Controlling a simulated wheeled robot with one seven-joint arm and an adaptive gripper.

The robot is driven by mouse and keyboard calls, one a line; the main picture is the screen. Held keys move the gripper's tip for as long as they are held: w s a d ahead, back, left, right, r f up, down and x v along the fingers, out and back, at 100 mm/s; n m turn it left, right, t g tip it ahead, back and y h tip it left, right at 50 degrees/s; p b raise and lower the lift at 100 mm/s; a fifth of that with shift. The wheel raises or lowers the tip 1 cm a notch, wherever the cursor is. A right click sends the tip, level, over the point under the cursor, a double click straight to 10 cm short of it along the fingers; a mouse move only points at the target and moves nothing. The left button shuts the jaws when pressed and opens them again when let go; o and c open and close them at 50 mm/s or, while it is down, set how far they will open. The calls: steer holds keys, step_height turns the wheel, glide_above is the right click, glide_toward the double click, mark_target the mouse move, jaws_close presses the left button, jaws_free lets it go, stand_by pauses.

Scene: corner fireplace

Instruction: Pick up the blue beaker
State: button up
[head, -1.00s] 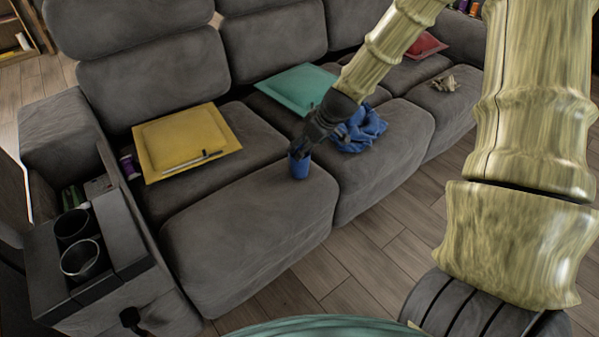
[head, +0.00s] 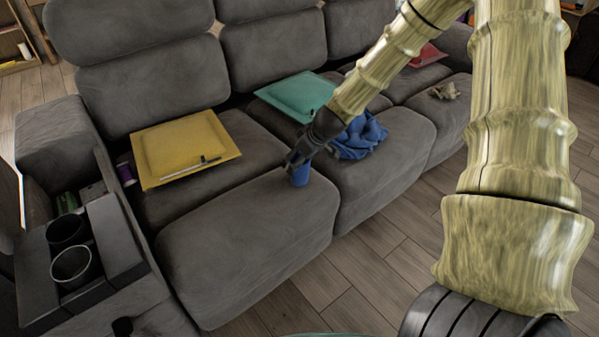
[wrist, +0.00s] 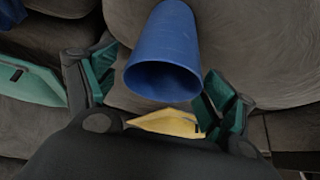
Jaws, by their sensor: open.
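My gripper (wrist: 152,92) is open there, with one green-padded finger on each side of the beaker's rim. I cannot tell whether either finger touches it. In the head view my gripper hides the beaker's upper part.
A yellow cushion (head: 175,142) with a pen on it lies to the left. A crumpled blue cloth (head: 360,138) lies just right of my gripper. A teal cushion (head: 290,92) lies behind. Cup holders (head: 75,264) are in the left armrest.

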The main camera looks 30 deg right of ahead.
steer(key=shift+w+f, duration=0.15)
steer(key=shift+f, duration=0.8)
steer(key=shift+b+x, duration=0.4)
steer(key=shift+x, duration=0.4)
steer(key=shift+w+a+r, duration=0.1)
steer(key=c, duration=1)
